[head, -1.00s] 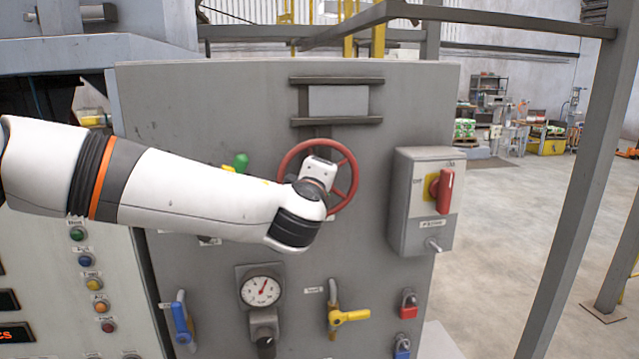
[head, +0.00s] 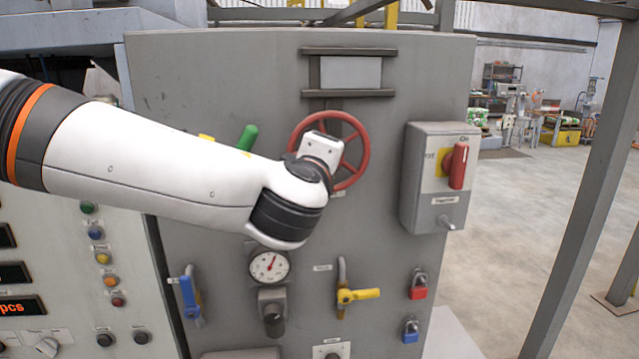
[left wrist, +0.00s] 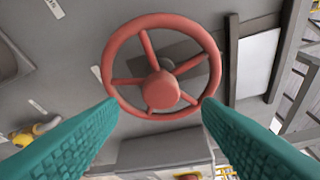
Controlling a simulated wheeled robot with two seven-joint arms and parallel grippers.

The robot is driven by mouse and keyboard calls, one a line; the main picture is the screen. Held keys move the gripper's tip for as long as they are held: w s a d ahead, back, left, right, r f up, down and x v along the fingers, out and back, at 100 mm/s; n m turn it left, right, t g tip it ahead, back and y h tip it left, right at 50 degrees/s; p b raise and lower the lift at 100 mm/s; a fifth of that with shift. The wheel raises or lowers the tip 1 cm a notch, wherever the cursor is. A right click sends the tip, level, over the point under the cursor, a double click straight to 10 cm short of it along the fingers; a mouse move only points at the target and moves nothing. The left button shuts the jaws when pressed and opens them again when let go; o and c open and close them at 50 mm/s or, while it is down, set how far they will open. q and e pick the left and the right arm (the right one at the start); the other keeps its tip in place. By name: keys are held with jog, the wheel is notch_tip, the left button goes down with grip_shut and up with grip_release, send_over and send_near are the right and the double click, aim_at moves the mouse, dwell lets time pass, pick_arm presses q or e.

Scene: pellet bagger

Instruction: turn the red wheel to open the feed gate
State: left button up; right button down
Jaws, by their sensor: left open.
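The red wheel (head: 355,148) is mounted on the grey cabinet front, below a small framed plate. My left arm reaches across from the left, and its wrist covers the wheel's lower left part in the head view. The left gripper's fingers are hidden there. In the left wrist view, the whole red wheel (left wrist: 162,68) with its spokes and round hub shows ahead. My left gripper (left wrist: 160,118) is open, its two teal fingers apart on either side of the wheel's near rim. Whether they touch the rim I cannot tell. My right gripper is not in view.
A switch box (head: 436,178) with a red rotary handle sticks out to the right of the wheel. A green lever (head: 247,138) is close behind my arm. A gauge (head: 269,266), a yellow-handled valve (head: 357,295) and a blue-handled valve (head: 189,297) sit below. A grey post (head: 578,190) stands at right.

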pick_arm(q)
jog(key=shift+b+v, duration=0.45)
jog(key=shift+v, duration=1.95)
